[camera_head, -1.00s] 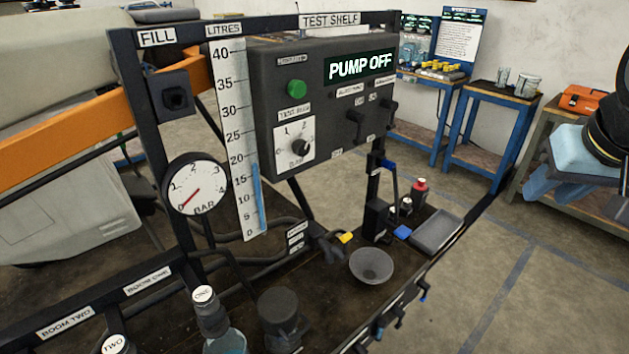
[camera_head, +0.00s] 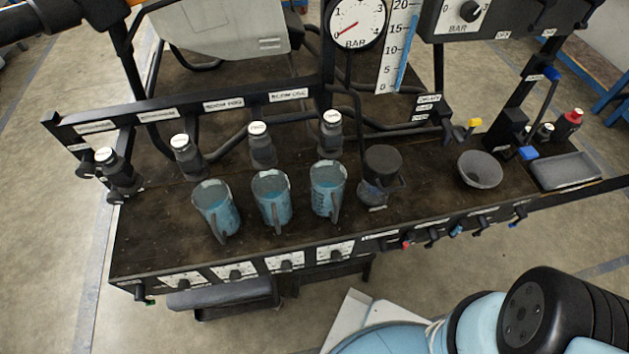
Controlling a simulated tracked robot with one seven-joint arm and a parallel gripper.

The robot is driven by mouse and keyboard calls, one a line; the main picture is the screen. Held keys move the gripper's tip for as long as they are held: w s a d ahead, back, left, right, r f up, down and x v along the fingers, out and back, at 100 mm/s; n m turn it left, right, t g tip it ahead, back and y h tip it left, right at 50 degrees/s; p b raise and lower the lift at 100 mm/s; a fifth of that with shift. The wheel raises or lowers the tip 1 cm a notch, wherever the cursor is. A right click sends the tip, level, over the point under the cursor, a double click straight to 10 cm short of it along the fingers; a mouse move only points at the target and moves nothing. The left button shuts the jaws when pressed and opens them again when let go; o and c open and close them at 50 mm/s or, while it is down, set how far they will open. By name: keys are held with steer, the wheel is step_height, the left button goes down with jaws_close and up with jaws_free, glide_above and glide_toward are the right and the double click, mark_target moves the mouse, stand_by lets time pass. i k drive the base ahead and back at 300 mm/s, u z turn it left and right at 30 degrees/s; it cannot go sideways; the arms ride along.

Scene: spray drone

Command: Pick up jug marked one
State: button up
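Three clear jugs of blue liquid stand upright in a row on the dark bench top: a left jug (camera_head: 217,213), a middle jug (camera_head: 272,200) and a right jug (camera_head: 328,191). No number is readable on the jugs themselves. The right jug is in front of the rightmost nozzle (camera_head: 331,138), under the boom one label (camera_head: 288,94); that nozzle's cap read ONE in the earlier view. Each jug's handle faces the bench's front edge. My gripper is not in view; only part of my arm shows at the bottom right, apart from the jugs.
A dark lidded container (camera_head: 380,178) stands close right of the right jug. Further right are a grey bowl (camera_head: 480,170), a shallow tray (camera_head: 566,171) and a red-capped bottle (camera_head: 568,124). Several nozzles line the back; knobs and small valves line the front edge.

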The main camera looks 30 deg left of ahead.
mark_target(328, 178)
steer(key=z, duration=1.25)
steer(key=i, duration=0.1)
steer(key=u, duration=2.75)
steer(key=k, duration=0.8)
steer(key=u, duration=0.25)
steer(key=i, duration=0.8)
steer(key=z, duration=0.2)
